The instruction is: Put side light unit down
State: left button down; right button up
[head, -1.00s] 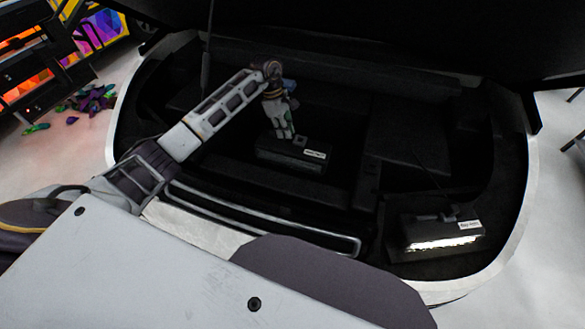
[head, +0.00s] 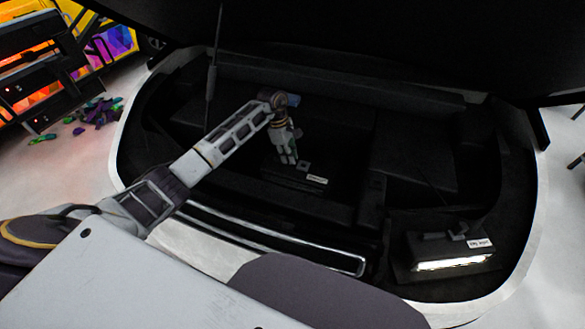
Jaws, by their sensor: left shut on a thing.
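A dark side light unit (head: 293,177) with a small white label sits low inside the black open compartment, near its middle. My left gripper (head: 291,160) reaches down over it from the left and is shut on its upper part. I cannot tell whether the unit touches the compartment floor. A second light unit (head: 450,257), with a white label and a bright lit strip, lies in the right front part of the compartment. My right gripper is not in view.
The compartment's pale rim (head: 526,232) curves around the front and sides. A dark raised lid hangs above, with a thin strut (head: 213,70) at the left. A cart (head: 40,75) and several coloured scraps (head: 98,112) are at the far left.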

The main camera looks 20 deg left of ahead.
aim_at(289, 165)
pick_arm(q)
jog(key=shift+w+f, duration=0.1)
jog(key=shift+f, duration=2.65)
jog(key=shift+a+x, duration=0.2)
jog(key=shift+x, duration=0.7)
jog(key=shift+a+x, duration=0.25)
jog(key=shift+x, duration=0.7)
jog(key=shift+f, duration=0.1)
jog(key=c, duration=1.5)
grip_release()
jog(key=shift+f, duration=0.1)
jog(key=shift+o, duration=0.2)
jog(key=shift+v, duration=6)
